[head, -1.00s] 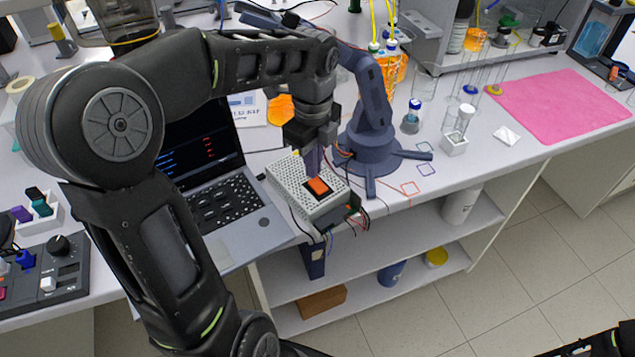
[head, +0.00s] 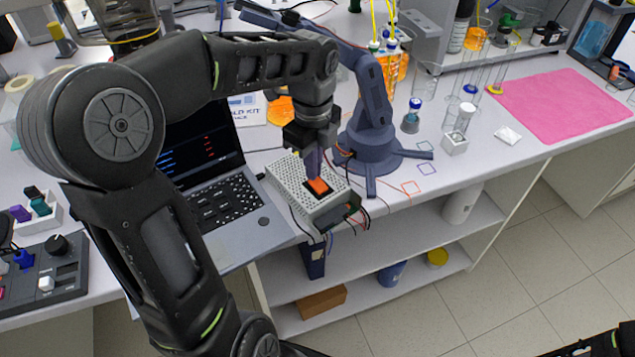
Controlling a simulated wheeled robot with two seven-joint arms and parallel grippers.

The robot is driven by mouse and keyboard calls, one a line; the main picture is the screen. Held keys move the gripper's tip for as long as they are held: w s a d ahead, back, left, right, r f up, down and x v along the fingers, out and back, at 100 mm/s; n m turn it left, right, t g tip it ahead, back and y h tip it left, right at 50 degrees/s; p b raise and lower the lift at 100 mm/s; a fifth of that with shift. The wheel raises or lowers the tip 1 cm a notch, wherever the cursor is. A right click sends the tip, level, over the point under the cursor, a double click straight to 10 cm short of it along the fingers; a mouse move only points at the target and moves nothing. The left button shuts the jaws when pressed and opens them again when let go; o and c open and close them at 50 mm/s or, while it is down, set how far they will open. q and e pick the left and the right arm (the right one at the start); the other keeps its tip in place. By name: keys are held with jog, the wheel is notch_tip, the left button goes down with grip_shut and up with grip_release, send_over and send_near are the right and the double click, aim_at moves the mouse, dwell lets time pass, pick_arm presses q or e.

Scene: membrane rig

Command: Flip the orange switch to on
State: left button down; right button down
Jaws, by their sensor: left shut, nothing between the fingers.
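The orange switch (head: 319,187) sits in a black frame on top of a perforated light-grey metal box (head: 285,177) near the bench's front edge. My left gripper (head: 315,172) points down onto the box and is shut and empty. Its fingertips are at the back edge of the switch and seem to touch it, and they hide part of it. I cannot tell which way the switch is tipped. My right gripper is not in view; only a bit of dark arm shows at the lower right corner.
An open laptop (head: 226,200) stands just left of the box. A blue-grey small robot arm (head: 372,150) stands behind and right of it. Wires hang from the box's right side. A pink mat (head: 565,105) lies at the far right. Shelves are below the bench.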

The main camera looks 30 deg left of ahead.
pick_arm(q)
jog(key=shift+f+b, duration=0.3)
jog(key=shift+f, duration=0.25)
jog(key=shift+r, duration=0.25)
notch_tip(320, 180, up, 7)
jog(key=p, duration=0.6)
jog(key=shift+f, duration=0.2)
jog(key=shift+f, duration=0.1)
dwell(0.4)
